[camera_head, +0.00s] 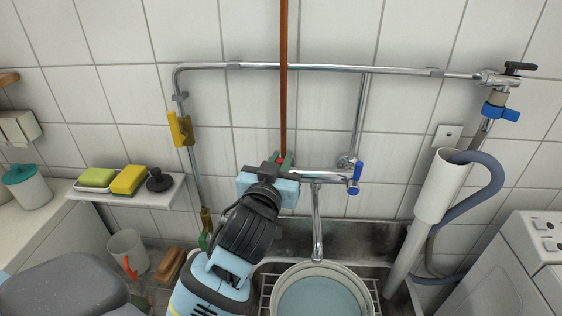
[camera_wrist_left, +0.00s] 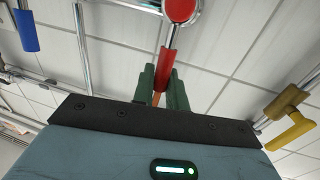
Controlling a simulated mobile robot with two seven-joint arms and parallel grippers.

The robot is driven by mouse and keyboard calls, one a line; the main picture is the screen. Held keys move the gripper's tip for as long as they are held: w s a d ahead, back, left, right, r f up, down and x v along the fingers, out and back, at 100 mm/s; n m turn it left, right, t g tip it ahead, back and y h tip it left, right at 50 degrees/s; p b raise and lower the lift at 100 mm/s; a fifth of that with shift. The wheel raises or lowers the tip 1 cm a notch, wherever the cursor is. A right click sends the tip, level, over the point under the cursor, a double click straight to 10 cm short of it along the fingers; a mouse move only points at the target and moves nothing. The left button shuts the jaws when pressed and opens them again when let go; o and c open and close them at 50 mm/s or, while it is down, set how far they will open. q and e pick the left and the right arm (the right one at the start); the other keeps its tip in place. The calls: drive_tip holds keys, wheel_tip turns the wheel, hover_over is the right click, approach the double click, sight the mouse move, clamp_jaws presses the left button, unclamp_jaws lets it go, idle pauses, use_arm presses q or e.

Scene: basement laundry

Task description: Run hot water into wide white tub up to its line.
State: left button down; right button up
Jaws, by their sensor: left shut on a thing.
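The wide white tub (camera_head: 358,284) stands in the sink under the tap's spout (camera_head: 317,225). Pale blue-grey water (camera_head: 318,300) covers its inside; I cannot make out a line, and the tub's front is cut off. No clear stream shows at the spout mouth. The wall tap has a blue handle (camera_head: 355,178) on its right and a red handle on its left, seen best in the left wrist view (camera_wrist_left: 167,62). My left gripper (camera_head: 284,162) is at the red handle, its green fingers (camera_wrist_left: 165,86) shut on it. My right gripper is not in view.
A grey hose in a white standpipe (camera_head: 440,188) stands right of the sink, beside a white machine (camera_head: 510,275). A yellow valve lever (camera_head: 181,129) is on the left pipe. A shelf (camera_head: 165,193) holds sponges and a black plug. A copper pipe (camera_head: 284,80) rises behind my gripper.

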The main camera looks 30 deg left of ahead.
use_arm(q)
drive_tip(key=shift+s+a+f+n+t+y, duration=0.2)
drive_tip(key=shift+a+n, duration=0.3)
drive_tip(key=shift+n, duration=0.5)
drive_tip(key=shift+s+a+f+n+t, duration=0.15)
drive_tip(key=shift+s+a+n, duration=0.25)
drive_tip(key=shift+n, duration=0.6)
drive_tip(key=shift+s+a+f+n+t+y, duration=0.15)
drive_tip(key=shift+a+n, duration=0.45)
drive_tip(key=shift+n, duration=0.4)
drive_tip(key=shift+r, duration=0.1)
drive_tip(key=c, duration=1.5)
unclamp_jaws()
